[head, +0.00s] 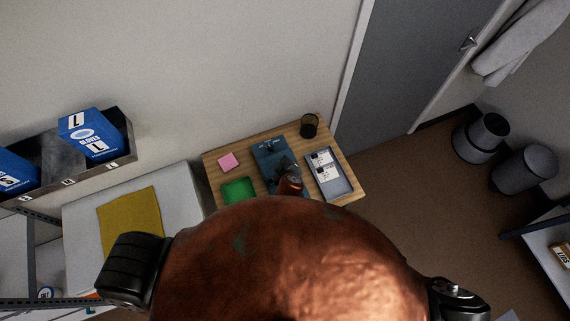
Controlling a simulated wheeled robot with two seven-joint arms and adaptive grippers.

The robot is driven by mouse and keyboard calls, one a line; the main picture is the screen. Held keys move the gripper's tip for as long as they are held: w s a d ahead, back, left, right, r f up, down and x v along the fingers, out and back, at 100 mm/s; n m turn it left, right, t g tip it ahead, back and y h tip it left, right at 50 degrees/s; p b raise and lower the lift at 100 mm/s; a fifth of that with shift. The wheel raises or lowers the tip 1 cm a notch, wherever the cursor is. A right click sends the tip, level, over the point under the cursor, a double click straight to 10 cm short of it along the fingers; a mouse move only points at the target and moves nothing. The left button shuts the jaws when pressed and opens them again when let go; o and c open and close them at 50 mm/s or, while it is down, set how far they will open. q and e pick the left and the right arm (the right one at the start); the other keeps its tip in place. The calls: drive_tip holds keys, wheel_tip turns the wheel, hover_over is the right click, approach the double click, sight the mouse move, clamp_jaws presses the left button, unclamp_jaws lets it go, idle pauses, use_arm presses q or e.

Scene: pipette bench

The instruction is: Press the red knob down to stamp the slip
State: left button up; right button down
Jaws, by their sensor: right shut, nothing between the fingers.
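My right gripper (284,170) is a small, dark, partly blurred shape over the blue-grey sheet or folder (267,152) on the small wooden table (223,157). It is shut and empty, just beyond a small copper-brown part of my arm. I cannot pick out the red knob or its stamp; my own body and arm cover the table's near middle. White printed labels or slips (321,158) lie in a grey tray (341,187) to the right of the gripper; I cannot tell which one is the slip. My left gripper is not in view.
A pink note pad (229,162) and a green square (238,191) lie on the table's left side. A black cup (309,125) stands at its far right corner. A white cabinet with a yellow cloth (130,218) stands to the left. Floor (395,165) is open to the right.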

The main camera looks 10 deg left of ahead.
drive_tip(key=shift+d+f+b, duration=0.1)
drive_tip(key=shift+f+b, duration=0.3)
drive_tip(key=shift+f, duration=0.4)
drive_tip(key=shift+r, duration=0.1)
idle(0.3)
drive_tip(key=shift+r+p, duration=2.05)
drive_tip(key=shift+p, duration=0.05)
wheel_tip(320, 180, up, 6)
drive_tip(key=p, duration=0.5)
